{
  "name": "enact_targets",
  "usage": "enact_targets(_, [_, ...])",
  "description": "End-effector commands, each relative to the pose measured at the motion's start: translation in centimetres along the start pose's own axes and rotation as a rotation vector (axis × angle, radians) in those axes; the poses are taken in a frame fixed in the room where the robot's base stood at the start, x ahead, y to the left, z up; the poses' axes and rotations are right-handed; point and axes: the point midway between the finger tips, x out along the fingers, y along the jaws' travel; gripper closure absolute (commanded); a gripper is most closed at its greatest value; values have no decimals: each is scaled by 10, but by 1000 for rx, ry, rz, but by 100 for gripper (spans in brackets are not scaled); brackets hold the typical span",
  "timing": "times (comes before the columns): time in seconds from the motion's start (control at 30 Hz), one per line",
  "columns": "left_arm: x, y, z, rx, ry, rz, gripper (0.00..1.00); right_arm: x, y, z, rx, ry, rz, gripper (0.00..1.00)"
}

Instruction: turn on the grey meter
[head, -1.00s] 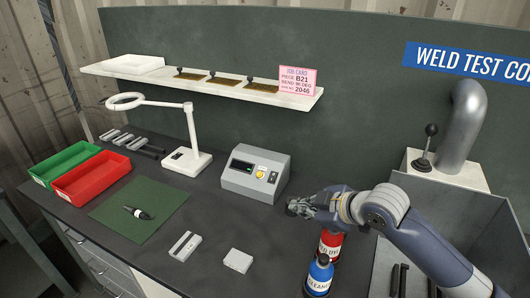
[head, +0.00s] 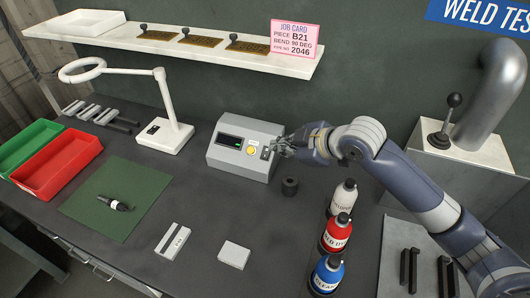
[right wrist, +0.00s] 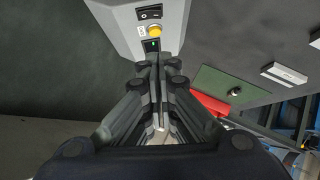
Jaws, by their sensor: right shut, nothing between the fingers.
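In the right wrist view the fingers (right wrist: 160,62) point at the switch, which shows a green light (right wrist: 153,45) below the yellow button (right wrist: 154,30). I cannot tell whether the tips touch it. My left gripper is not in view.
White, red (head: 336,233) and blue (head: 326,274) bottles stand under my right arm. A lamp (head: 163,138) is at the left. A white block (head: 234,255) lies in front; bare bench separates it from the meter.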

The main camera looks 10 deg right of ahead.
Motion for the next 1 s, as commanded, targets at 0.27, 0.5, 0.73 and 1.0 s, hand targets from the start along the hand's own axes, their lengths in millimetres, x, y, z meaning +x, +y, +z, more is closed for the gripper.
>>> enact_targets(0.27, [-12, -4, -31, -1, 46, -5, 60, 45, 0, -2, 4, 0, -3, 100])
enact_targets(0.5, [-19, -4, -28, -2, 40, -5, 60, 84, 0, -2, 3, -1, -2, 100])
enact_targets(0.73, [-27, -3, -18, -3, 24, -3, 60, 108, 0, 17, 3, -3, -2, 100])
enact_targets(1.0, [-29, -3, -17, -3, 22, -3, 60, 119, -1, 28, 0, -1, -1, 100])
